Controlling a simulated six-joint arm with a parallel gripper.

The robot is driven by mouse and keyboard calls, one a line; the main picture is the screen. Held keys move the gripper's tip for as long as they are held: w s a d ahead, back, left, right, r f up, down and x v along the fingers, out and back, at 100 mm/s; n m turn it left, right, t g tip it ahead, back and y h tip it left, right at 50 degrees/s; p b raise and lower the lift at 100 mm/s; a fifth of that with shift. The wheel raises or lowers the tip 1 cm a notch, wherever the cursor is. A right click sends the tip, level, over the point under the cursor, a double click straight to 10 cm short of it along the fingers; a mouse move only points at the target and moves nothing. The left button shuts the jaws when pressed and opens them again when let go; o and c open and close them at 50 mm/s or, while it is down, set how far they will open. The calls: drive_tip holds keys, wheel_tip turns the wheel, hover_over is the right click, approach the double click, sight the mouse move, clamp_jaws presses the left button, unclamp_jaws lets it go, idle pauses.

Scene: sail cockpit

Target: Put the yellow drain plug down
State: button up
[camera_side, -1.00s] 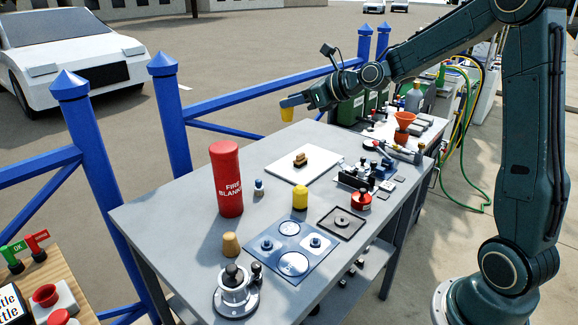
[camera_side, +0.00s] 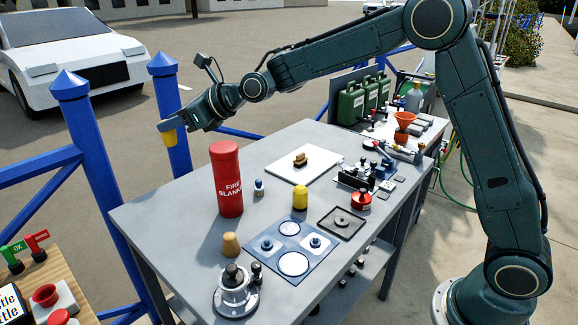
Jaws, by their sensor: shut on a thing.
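My gripper (camera_side: 168,126) is shut on the yellow drain plug (camera_side: 170,138), a small tapered yellow piece that shows below the fingers. It is held in the air at the left, in front of the blue fence and beyond the far left side of the grey table (camera_side: 185,195). The plug touches nothing but my gripper. Part of it is hidden by the fingers.
A tall red fire blanket cylinder (camera_side: 226,180) stands near the table's left edge. A yellow cylinder (camera_side: 300,198), a brown bung (camera_side: 231,245), a blue mat (camera_side: 270,262), a dark tray (camera_side: 328,228) and a white board (camera_side: 281,168) are on the table. Bare table lies between them.

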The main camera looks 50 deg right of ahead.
sight(170, 140)
drive_tip(key=f, duration=0.2)
drive_tip(key=a+f, duration=0.1)
drive_tip(key=f, duration=0.1)
drive_tip(key=shift+w+a, duration=0.1)
drive_tip(key=shift+a, duration=0.1)
wheel_tip(170, 140, down, 17)
drive_tip(key=shift+r, duration=0.15)
idle(0.4)
drive_tip(key=shift+f, duration=2.1)
drive_tip(key=shift+f, duration=0.2)
drive_tip(key=o, duration=1.1)
drive_tip(key=shift+c, duration=0.2)
drive_tip(key=shift+r, duration=0.2)
